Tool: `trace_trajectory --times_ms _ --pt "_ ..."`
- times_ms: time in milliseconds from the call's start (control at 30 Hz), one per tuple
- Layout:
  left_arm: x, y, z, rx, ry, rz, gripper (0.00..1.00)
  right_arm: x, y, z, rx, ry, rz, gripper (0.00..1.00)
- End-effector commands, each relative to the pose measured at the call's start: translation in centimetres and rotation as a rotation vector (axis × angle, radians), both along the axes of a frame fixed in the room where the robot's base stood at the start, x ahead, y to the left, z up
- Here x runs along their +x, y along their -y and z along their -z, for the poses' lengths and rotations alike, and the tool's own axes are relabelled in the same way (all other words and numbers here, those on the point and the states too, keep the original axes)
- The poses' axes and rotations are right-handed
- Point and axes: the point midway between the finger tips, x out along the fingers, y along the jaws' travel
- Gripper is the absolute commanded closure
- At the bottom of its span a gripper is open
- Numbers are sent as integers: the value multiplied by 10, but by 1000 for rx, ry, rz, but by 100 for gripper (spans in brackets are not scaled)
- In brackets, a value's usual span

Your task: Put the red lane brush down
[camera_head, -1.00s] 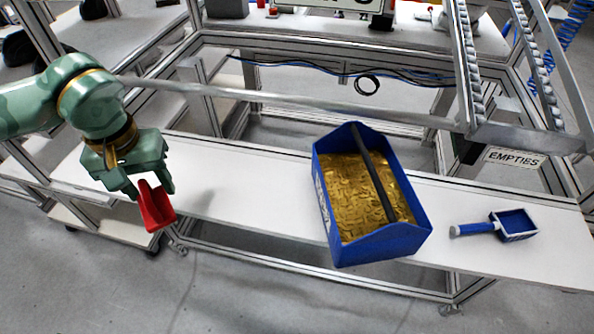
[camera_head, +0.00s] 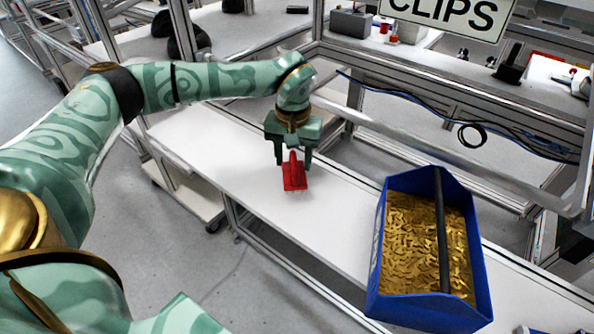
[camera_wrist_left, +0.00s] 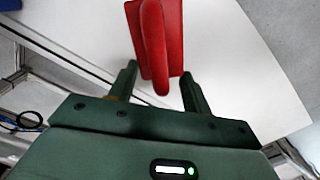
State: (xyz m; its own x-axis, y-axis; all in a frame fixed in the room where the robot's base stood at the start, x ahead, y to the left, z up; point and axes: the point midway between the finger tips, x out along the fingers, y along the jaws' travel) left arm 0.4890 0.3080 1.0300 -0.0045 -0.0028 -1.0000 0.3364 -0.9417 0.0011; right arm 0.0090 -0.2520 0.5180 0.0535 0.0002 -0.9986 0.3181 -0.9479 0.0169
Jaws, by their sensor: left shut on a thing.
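The red lane brush (camera_head: 294,178) is in my left gripper (camera_head: 292,163), which is shut on it over the white bench top (camera_head: 225,150). In the left wrist view the brush (camera_wrist_left: 172,40) lies between the two fingers of the gripper (camera_wrist_left: 159,75), with its rounded handle towards the camera. The brush is low over the white surface; I cannot tell whether it touches. My right gripper is not in view.
A blue bin (camera_head: 382,272) of gold clips stands on the bench to the right of the brush. A metal frame rail (camera_head: 400,130) runs behind the bench. The bench is clear around the brush.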

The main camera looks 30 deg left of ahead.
Motion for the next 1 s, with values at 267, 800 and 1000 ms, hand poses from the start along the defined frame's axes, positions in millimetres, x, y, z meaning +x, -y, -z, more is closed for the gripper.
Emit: trace_trajectory --times_ms 267,800,1000 --pt "8 0 30 0 -3 0 80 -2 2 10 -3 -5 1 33" --pt "8 0 42 0 1 0 29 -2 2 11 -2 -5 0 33" --pt "8 0 42 0 1 0 29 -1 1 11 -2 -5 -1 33"
